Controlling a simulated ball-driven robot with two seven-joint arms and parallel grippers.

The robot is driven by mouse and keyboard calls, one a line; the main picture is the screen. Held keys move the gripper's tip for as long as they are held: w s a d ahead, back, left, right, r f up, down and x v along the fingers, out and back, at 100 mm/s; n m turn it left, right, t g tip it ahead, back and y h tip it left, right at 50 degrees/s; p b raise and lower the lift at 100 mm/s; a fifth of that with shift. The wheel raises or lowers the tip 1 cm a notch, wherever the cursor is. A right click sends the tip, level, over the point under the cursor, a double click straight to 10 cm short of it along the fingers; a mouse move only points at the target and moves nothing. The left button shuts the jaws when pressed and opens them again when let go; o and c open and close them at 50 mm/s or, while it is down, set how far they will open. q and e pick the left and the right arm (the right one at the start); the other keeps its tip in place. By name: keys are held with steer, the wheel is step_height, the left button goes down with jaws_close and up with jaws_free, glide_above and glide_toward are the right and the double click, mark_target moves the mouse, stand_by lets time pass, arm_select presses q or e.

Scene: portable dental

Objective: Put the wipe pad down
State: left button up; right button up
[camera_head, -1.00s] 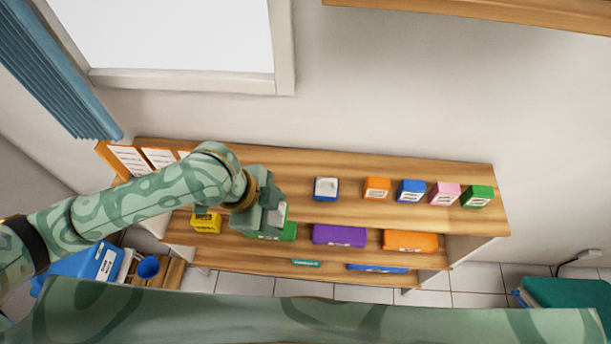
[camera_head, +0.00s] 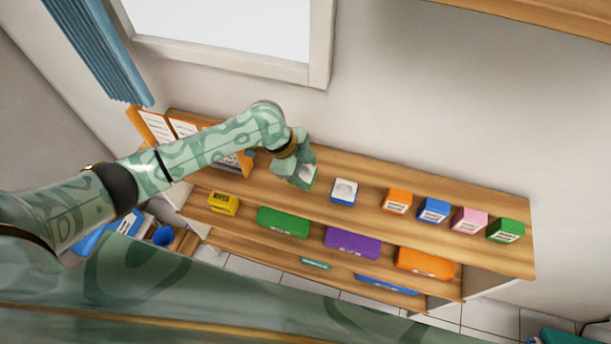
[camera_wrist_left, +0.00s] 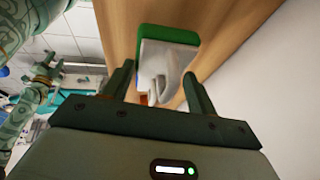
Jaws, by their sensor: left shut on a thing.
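The wipe pad, a green box with a white front (camera_wrist_left: 168,58), is between the fingers of my left gripper (camera_wrist_left: 158,82). In the head view my left gripper (camera_head: 298,172) is shut on it, over the top board of the wooden shelf (camera_head: 270,186), left of a blue and white box (camera_head: 344,191). Only an edge of the pad (camera_head: 314,177) shows there. I cannot tell whether it touches the board. At the left of the wrist view is what looks like my right gripper (camera_wrist_left: 47,70), small and unclear.
Orange (camera_head: 397,200), blue (camera_head: 433,210), pink (camera_head: 468,220) and green (camera_head: 505,230) boxes stand right along the top board. Yellow (camera_head: 223,203), green (camera_head: 283,222), purple (camera_head: 352,243) and orange (camera_head: 426,263) boxes are on the lower shelf. Orange-framed papers (camera_head: 155,127) stand at the left end.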

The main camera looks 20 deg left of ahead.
mark_target(302, 172)
arm_select(q)
steer(key=shift+w+a+f, duration=0.1)
steer(key=shift+w+f, duration=0.05)
steer(key=shift+f, duration=0.75)
steer(key=shift+w+a+f, duration=0.1)
steer(key=shift+f, duration=0.8)
steer(key=shift+f, duration=0.1)
steer(key=o, duration=0.9)
steer(key=shift+r, duration=0.4)
steer(key=p+v, duration=0.1)
steer(key=v, duration=1)
steer(key=shift+a+p, duration=0.15)
steer(key=shift+p, duration=0.15)
